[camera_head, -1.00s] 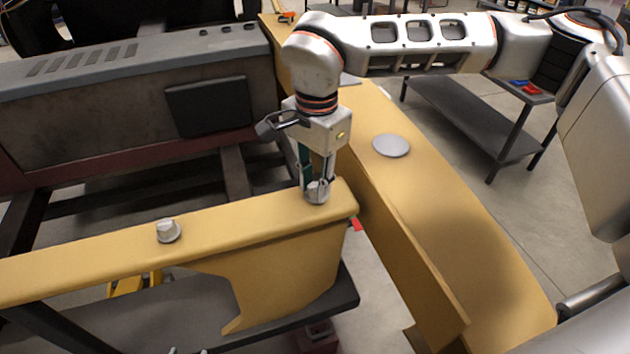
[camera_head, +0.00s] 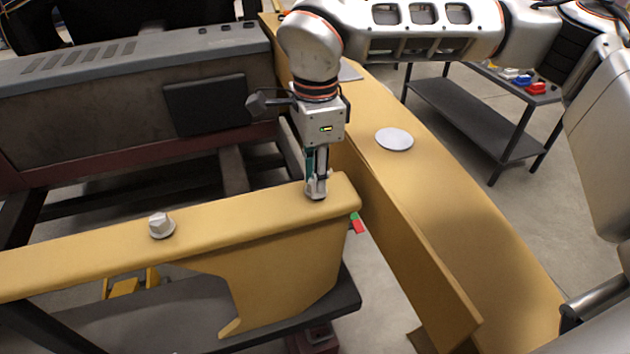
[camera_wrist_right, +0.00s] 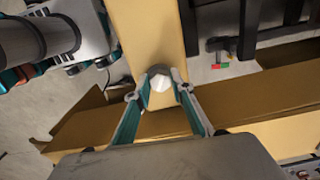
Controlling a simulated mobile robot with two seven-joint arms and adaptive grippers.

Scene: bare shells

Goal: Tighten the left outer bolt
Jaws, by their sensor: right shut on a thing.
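A yellow beam (camera_head: 90,253) crosses the lower left of the head view, with two pale bolt heads on top. One bolt (camera_head: 161,225) stands free at left, with a washer-like base and nothing touching it. My right gripper (camera_head: 316,190) points down at the beam's right end. Its fingers are shut on the other bolt, which they mostly hide in the head view. In the right wrist view this gripped bolt (camera_wrist_right: 160,82) shows as a faceted pale head between the fingertips (camera_wrist_right: 161,76). The frames do not settle which bolt is the left outer one. My left gripper is not in view.
A long yellow girder (camera_head: 440,215) with a pale disc (camera_head: 394,139) runs just right of the gripper. A grey machine housing (camera_head: 130,75) stands behind at left. A dark workbench (camera_head: 480,115) with small coloured items is at the upper right.

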